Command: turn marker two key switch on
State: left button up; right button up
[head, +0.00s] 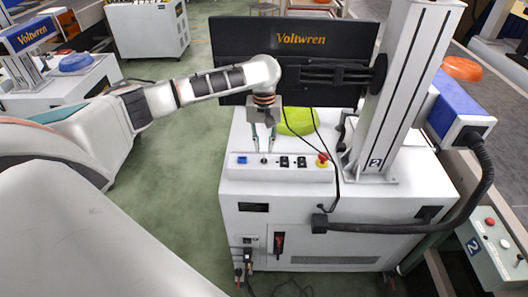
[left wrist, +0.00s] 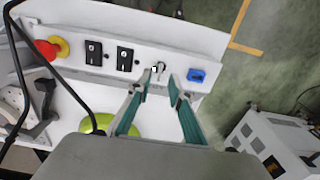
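The marker two machine is a white cabinet with a column labelled "2" (head: 375,163). Its front panel (head: 250,171) carries a row of controls. The small key switch (head: 264,160) sits between a blue switch (head: 242,160) and two black switches; it also shows in the left wrist view (left wrist: 158,70), light-coloured and small. My left gripper (head: 264,148) points down just behind the key switch. Its fingers are apart and empty, with the tips (left wrist: 154,83) close to the key on either side; I cannot tell whether they touch it. My right gripper is not in view.
A red emergency stop (head: 322,160) on a yellow base stands at the panel's right end. A yellow-green round object (head: 298,121) lies behind the panel. A dark Voltwren monitor (head: 300,55) stands behind my left gripper. Black cables hang over the panel.

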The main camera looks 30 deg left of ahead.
pick_arm(q)
jog(key=shift+f, duration=1.6)
grip_shut()
